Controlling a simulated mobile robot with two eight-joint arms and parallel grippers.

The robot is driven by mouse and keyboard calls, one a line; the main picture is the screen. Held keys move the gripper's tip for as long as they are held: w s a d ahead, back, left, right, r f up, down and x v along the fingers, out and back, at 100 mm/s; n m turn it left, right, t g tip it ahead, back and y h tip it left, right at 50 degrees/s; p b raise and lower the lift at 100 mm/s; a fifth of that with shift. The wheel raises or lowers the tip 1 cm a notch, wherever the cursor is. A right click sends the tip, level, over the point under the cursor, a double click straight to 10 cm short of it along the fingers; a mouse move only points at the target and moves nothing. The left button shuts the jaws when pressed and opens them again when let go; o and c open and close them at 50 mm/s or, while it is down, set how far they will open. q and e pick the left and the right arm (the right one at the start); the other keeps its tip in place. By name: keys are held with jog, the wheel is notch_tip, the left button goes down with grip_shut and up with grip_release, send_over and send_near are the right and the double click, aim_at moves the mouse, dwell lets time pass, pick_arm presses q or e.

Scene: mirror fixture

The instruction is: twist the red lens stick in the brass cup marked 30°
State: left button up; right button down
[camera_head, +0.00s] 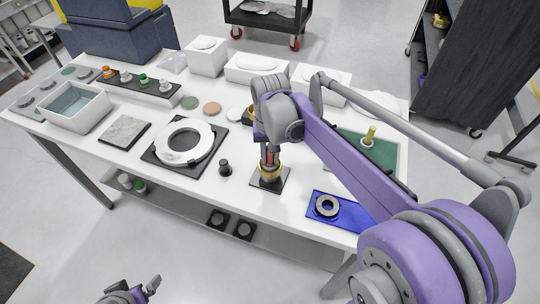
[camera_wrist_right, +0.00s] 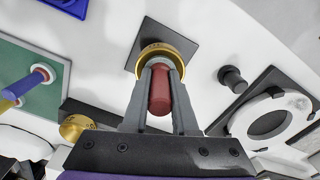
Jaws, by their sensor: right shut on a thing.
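The red lens stick (camera_wrist_right: 160,90) stands in a brass cup (camera_wrist_right: 172,54) on a dark square plate (camera_wrist_right: 150,34). In the head view the red stick (camera_head: 269,156) shows just above the brass cup (camera_head: 270,172). My right gripper (camera_wrist_right: 160,70) is shut on the red stick, one finger on each side, with its tips at the cup's rim. The stick's lower end is hidden inside the cup. No angle mark is readable on the cup. My left gripper (camera_head: 137,293) is low at the bottom edge of the head view, away from the table, with its fingers apart and empty.
A small black knob (camera_head: 225,167) and a white ring on a black plate (camera_head: 183,142) stand left of the cup. A blue plate with a grey ring (camera_head: 327,206) lies at right. A green board with a yellow-topped stick (camera_head: 369,136) is behind my right arm.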

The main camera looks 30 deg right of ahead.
jog(key=n, duration=0.4)
jog(key=shift+n, duration=0.3)
jog(key=n, duration=0.4)
jog(key=shift+n, duration=0.4)
jog(key=m, duration=0.9)
jog(key=n, duration=0.4)
